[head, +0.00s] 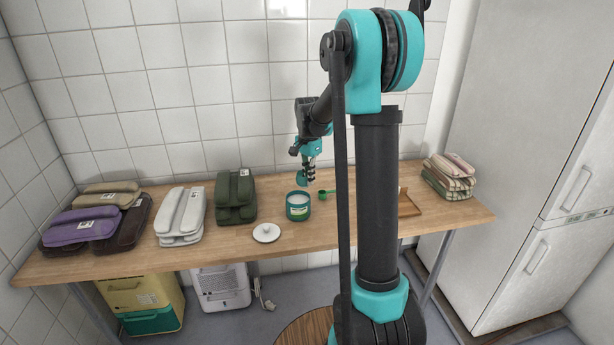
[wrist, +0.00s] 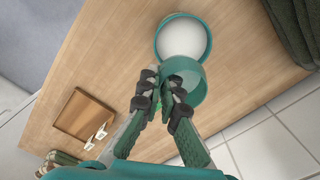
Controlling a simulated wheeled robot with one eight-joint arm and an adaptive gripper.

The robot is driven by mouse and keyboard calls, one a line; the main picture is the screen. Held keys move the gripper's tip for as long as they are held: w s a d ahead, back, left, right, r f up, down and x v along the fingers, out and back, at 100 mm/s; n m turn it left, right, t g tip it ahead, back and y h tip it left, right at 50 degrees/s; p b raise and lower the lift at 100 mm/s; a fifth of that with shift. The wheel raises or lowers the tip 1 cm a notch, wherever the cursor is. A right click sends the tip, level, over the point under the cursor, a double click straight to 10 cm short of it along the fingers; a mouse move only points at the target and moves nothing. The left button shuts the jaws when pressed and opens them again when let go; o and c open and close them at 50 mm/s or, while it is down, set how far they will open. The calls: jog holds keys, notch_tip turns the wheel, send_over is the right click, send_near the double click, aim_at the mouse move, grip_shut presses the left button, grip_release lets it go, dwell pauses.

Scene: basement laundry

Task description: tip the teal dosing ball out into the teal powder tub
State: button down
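The teal powder tub (head: 298,213) stands open on the wooden table, with white powder inside; it also shows at the top of the wrist view (wrist: 159,48). My gripper (head: 311,172) is above the table, just behind and right of the tub in the head view. Its fingers (wrist: 162,90) are closed on the teal dosing ball (wrist: 195,92), which also shows in the head view (head: 301,179). The ball is tilted, its rim overlapping the tub's edge in the wrist view. Its interior looks pale; whether that is powder I cannot tell.
A small green cup (head: 323,193) stands right of the tub. A white lid (head: 266,233) lies at its front left. Bare table lies in front.

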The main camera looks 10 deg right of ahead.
aim_at(304, 185)
jog(key=shift+a+f+t+h, duration=0.3)
jog(key=shift+f+t+h, duration=0.15)
jog(key=shift+h, duration=0.55)
jog(key=h, duration=0.1)
jog(key=f+t+h, duration=0.1)
jog(key=h, duration=0.2)
jog(key=shift+a+f+t, duration=0.15)
jog(key=shift+f+t, duration=0.1)
jog(key=h, duration=0.1)
jog(key=t+h, duration=0.1)
jog(key=h, duration=0.1)
jog(key=t+h, duration=0.1)
jog(key=h, duration=0.1)
jog(key=shift+s+a+f, duration=0.2)
jog(key=shift+a+f, duration=0.05)
jog(key=shift+a, duration=0.1)
jog(key=t+h, duration=0.1)
jog(key=h, duration=0.1)
jog(key=t+h, duration=0.1)
jog(key=h, duration=0.1)
jog(key=shift+s+a+r+h, duration=0.1)
jog(key=shift+s+a+h, duration=0.1)
jog(key=shift+a+h, duration=0.15)
dwell(0.8)
